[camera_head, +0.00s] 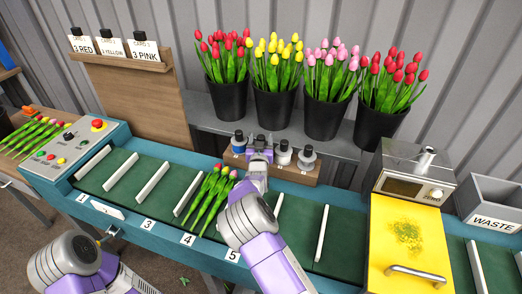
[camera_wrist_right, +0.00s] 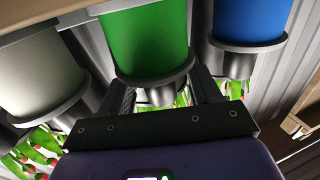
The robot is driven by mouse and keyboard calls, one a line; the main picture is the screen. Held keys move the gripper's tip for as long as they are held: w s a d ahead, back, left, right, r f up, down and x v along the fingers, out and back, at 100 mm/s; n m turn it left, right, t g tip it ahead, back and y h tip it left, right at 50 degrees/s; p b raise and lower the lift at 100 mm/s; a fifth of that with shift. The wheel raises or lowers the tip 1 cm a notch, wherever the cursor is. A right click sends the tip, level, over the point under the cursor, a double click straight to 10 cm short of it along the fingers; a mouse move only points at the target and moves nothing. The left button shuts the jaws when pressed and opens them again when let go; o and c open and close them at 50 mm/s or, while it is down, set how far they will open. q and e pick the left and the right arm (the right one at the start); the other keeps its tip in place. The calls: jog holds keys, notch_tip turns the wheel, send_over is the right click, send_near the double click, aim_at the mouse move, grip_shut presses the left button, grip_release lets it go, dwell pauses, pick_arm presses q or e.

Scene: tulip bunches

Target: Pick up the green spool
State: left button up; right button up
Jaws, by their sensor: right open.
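The green spool (camera_wrist_right: 146,38) fills the top middle of the right wrist view, with a dark flange and a small hub at its lower end. My right gripper (camera_wrist_right: 160,92) is open, with one finger on each side of the hub; I cannot tell whether they touch it. In the head view my right gripper (camera_head: 260,153) is at the small spool rack (camera_head: 275,170) and hides most of the green spool. A blue spool (camera_wrist_right: 252,22) and a white spool (camera_wrist_right: 38,70) flank the green one.
Black buckets (camera_head: 323,117) of tulips stand on the shelf behind the rack. A conveyor (camera_head: 132,190) with white dividers and a tulip bunch (camera_head: 212,190) runs in front. A yellow-fronted machine (camera_head: 405,240) and waste bin (camera_head: 492,215) stand at the right.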

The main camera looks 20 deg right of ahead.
grip_shut()
dwell(0.4)
